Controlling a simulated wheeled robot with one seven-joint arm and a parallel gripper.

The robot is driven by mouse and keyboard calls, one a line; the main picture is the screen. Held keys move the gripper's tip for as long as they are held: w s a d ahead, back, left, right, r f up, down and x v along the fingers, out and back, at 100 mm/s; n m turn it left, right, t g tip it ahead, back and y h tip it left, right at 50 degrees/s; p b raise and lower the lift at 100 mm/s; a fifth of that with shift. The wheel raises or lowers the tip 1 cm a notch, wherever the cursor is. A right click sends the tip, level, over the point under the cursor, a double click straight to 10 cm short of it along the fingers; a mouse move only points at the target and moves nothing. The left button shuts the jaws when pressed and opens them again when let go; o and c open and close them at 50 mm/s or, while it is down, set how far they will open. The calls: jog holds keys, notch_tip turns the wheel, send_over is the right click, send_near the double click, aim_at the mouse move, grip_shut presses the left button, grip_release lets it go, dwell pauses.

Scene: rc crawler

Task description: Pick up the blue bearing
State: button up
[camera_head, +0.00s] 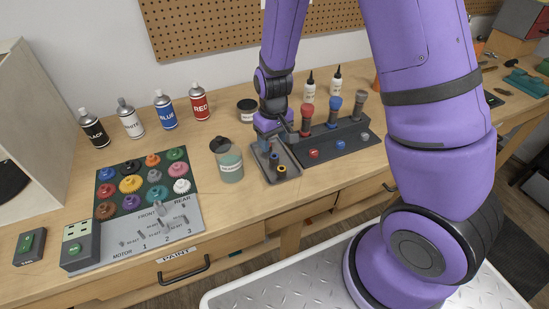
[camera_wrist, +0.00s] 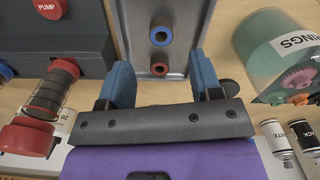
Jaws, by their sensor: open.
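The blue bearing (camera_wrist: 161,36) is a small ring with a dark hole, in the grey metal tray (camera_wrist: 182,80) in the wrist view. My gripper (camera_wrist: 160,60) is open, with one blue finger on each side of the red bearing's line and nothing held. The blue bearing appears just beyond the fingertips. In the head view, my gripper (camera_head: 267,140) points down over the far part of the tray (camera_head: 291,175). Bearings there are small and their colours are hard to tell.
A bearing or gear jar (camera_head: 228,163) stands left of the tray. Spray cans (camera_head: 166,112), a gear board (camera_head: 142,185) and a motor panel (camera_head: 165,240) lie further left. Bench room is free before the jar.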

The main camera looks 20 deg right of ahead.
aim_at(274, 155)
jog(key=shift+s+f, duration=0.15)
jog(key=shift+f, duration=1.25)
jog(key=shift+s+f, duration=0.15)
jog(key=shift+f, duration=1.2)
jog(key=c, duration=1)
